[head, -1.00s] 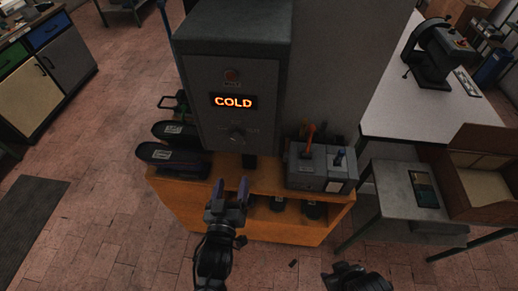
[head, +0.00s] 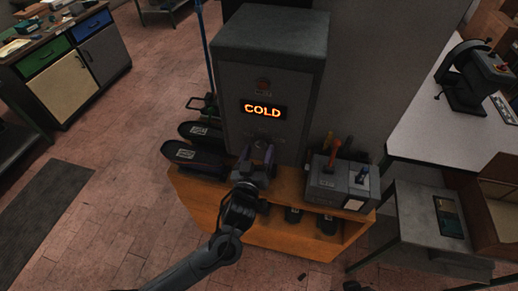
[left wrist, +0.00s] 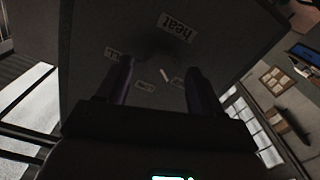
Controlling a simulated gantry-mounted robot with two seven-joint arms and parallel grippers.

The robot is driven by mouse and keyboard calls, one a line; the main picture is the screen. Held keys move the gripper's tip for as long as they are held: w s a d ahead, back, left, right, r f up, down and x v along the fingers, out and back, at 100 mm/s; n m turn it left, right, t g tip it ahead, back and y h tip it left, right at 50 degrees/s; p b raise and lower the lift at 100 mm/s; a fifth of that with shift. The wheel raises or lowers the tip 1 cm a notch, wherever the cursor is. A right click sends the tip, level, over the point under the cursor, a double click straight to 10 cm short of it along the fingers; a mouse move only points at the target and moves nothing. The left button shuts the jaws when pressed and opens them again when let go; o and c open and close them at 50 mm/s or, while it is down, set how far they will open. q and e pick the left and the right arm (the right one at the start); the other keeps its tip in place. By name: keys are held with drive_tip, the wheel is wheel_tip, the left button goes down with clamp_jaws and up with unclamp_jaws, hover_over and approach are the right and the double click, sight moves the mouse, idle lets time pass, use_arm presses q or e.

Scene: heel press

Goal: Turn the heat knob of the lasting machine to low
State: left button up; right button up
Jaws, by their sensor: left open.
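The lasting machine (head: 265,70) is a grey box with a lit display (head: 263,110) reading COLD. Its heat knob (head: 262,139) is low on the front face, partly hidden by my left gripper. My left gripper (head: 256,153) is open just in front of and below the knob, fingers towards the panel. In the left wrist view the fingers (left wrist: 157,75) straddle the dark knob area, where a small white pointer mark (left wrist: 165,74) shows. A "heat" label (left wrist: 178,27) and a label like LOW (left wrist: 145,86) are on the panel. Contact cannot be told.
The machine stands on an orange wooden bench (head: 240,225). Black shoe-like forms (head: 192,155) lie at its left; a grey tool box (head: 338,184) with handles stands at its right. A grey side table (head: 405,222) is farther right. A dark part shows at the bottom edge.

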use_arm(q)
drive_tip(key=shift+w+d, duration=0.1)
drive_tip(key=shift+w, duration=0.35)
drive_tip(key=c, duration=1.1)
drive_tip(key=shift+o, duration=0.2)
